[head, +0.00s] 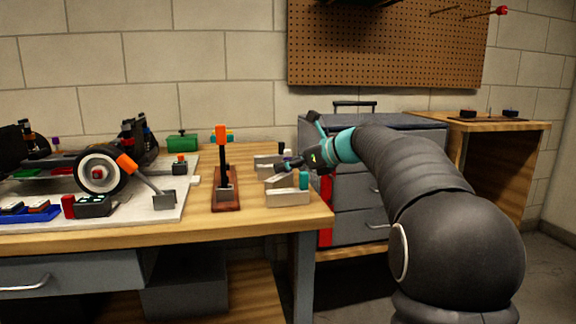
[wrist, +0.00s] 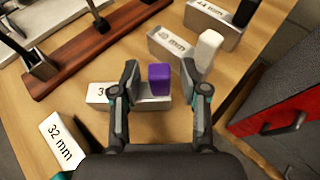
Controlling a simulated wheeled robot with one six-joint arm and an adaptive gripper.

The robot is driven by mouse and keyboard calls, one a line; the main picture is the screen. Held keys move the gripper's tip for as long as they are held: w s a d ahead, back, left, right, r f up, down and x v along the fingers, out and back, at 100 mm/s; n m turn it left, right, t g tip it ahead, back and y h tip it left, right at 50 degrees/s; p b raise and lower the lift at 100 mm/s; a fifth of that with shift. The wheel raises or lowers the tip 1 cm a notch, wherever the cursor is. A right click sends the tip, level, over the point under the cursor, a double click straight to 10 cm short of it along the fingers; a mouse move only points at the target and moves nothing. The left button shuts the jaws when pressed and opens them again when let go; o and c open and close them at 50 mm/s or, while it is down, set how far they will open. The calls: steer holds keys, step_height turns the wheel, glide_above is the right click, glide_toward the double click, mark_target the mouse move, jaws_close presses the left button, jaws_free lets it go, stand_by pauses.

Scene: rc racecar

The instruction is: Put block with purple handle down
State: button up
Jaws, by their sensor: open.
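The block with the purple handle (wrist: 160,80) shows in the wrist view. Its silver body (wrist: 150,102) carries a partly hidden label and appears to rest on the wooden table top. My gripper (wrist: 159,73) is open, with one finger on each side of the purple handle. A gap shows on the right of the handle; the left finger is close to it and covers part of the label. In the head view my gripper (head: 284,164) is low over the blocks at the table's right end, and the purple handle is hard to make out there.
A 32 mm block (wrist: 62,146), a white-handled block (wrist: 178,48) and a black-handled block (wrist: 213,20) stand nearby. A wooden rack (wrist: 85,50) lies to the left. A red-fronted drawer cabinet (wrist: 280,105) stands beyond the table's right edge. A racecar (head: 100,172) occupies the left.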

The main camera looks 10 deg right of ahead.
steer(key=p+v, duration=0.1)
steer(key=v, duration=1.1)
steer(key=shift+p, duration=0.4)
